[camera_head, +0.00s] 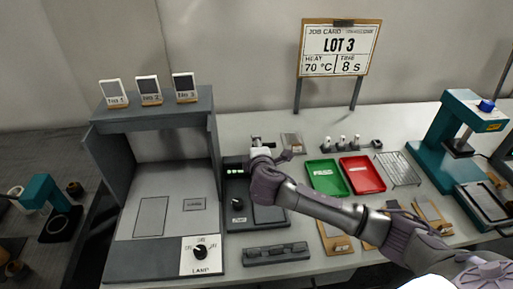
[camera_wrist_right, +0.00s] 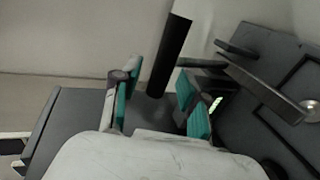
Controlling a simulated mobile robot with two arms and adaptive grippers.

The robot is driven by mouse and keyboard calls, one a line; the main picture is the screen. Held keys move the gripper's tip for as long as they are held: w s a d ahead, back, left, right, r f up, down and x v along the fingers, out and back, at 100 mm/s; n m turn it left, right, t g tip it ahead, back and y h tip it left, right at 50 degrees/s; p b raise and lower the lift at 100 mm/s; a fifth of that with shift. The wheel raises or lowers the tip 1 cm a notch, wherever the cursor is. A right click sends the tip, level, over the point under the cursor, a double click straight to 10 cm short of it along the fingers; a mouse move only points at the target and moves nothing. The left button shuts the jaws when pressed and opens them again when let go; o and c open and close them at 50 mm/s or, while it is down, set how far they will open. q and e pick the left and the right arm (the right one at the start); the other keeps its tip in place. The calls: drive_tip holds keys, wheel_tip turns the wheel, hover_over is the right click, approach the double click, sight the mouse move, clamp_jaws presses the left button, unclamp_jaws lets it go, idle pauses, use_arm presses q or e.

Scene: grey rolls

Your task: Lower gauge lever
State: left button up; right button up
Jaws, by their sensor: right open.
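The dark gauge (camera_head: 240,214) stands on the table right of the grey lamp booth. It has a knob and a small green display (camera_head: 232,166), which partly shows in the right wrist view (camera_wrist_right: 216,104). My right gripper (camera_head: 257,143) is over the back of the gauge and hides part of it. In the right wrist view my right gripper (camera_wrist_right: 158,97) has its teal-padded fingers apart. A black rod (camera_wrist_right: 172,52), apparently the lever, shows between them with a visible gap on both sides. Whether it touches anything deeper is unclear. My left gripper is out of view.
The grey lamp booth (camera_head: 107,150) stands close on the left, with small cards on top. Green (camera_head: 326,178) and red (camera_head: 362,174) trays lie to the right. A dark slotted block (camera_head: 275,253) is in front. A teal press (camera_head: 445,135) stands far right.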

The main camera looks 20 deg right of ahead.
drive_tip(key=v, duration=1.2)
drive_tip(key=shift+a, duration=0.1)
